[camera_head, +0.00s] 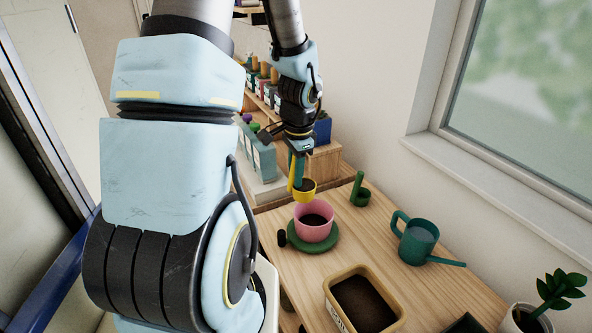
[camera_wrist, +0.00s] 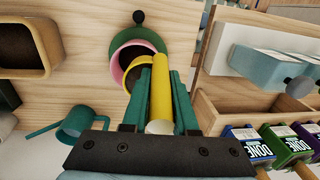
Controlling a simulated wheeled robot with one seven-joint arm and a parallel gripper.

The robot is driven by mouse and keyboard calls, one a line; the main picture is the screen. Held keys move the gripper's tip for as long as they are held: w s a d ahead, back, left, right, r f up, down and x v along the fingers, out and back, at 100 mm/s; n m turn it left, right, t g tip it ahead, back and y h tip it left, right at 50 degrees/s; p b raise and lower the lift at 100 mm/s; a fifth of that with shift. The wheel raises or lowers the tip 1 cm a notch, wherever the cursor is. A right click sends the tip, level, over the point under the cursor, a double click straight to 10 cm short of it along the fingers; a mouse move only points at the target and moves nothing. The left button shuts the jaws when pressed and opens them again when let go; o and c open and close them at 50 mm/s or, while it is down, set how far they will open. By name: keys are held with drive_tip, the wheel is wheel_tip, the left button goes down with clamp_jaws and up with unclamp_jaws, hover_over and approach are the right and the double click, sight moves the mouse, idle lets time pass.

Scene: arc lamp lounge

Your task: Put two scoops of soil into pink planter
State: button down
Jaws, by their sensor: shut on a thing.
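My gripper (camera_head: 297,157) is shut on the handle of a yellow scoop (camera_head: 307,197); the scoop also shows between my fingers in the wrist view (camera_wrist: 161,95). The scoop's cup is roughly level and has dark soil in it. It hangs just above the back rim of the pink planter (camera_head: 313,234), slightly to the left. The planter stands upright on a green saucer (camera_head: 331,244) and shows dark soil inside. In the wrist view the scoop hides part of the planter (camera_wrist: 118,67). A tan soil bin (camera_head: 398,299) full of dark soil stands in front.
A teal watering can (camera_head: 416,243) stands right of the planter. A green upright-handled holder (camera_head: 359,190) stands behind. A potted plant (camera_head: 525,318) is at the front right. Pale blue boxes (camera_head: 258,152) and a wooden shelf crowd the back left.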

sight(315, 186)
drive_tip(key=shift+f+b, duration=0.8)
drive_tip(key=shift+f, duration=1.3)
drive_tip(key=shift+s+d+r+t+y+b, duration=0.15)
drive_tip(key=shift+d+r+y+b, duration=0.15)
drive_tip(key=shift+y+b, duration=0.7)
drive_tip(key=shift+w+d+r+t+y+b, duration=0.2)
drive_tip(key=shift+y+b, duration=0.3)
drive_tip(key=shift+b, duration=0.9)
drive_tip(key=shift+s+d+r+t+y+b, duration=0.15)
drive_tip(key=shift+d+y+b, duration=0.4)
drive_tip(key=shift+y, duration=0.55)
drive_tip(key=shift+s+d+r+t+y+b, duration=0.15)
drive_tip(key=shift+d+y+b, duration=0.4)
drive_tip(key=shift+y, duration=0.55)
drive_tip(key=y, duration=0.1)
drive_tip(key=d+y, duration=0.1)
drive_tip(key=shift+s+d+f+y, duration=0.1)
drive_tip(key=shift+f+y, duration=0.05)
drive_tip(key=shift+y, duration=0.25)
drive_tip(key=shift+s+d+f+m+t+y+b, duration=0.1)
drive_tip(key=shift+d+t+y, duration=0.15)
drive_tip(key=shift+y, duration=0.4)
drive_tip(key=shift+d+f+m+t+y+b, duration=0.15)
drive_tip(key=shift+d+y, duration=0.25)
drive_tip(key=shift+y, duration=0.3)
drive_tip(key=shift+s+d+f+m+t+y+b, duration=0.15)
drive_tip(key=shift+d+y, duration=0.15)
drive_tip(key=shift+y, duration=0.35)
drive_tip(key=shift+w, duration=0.1)
drive_tip(key=shift+r, duration=0.2)
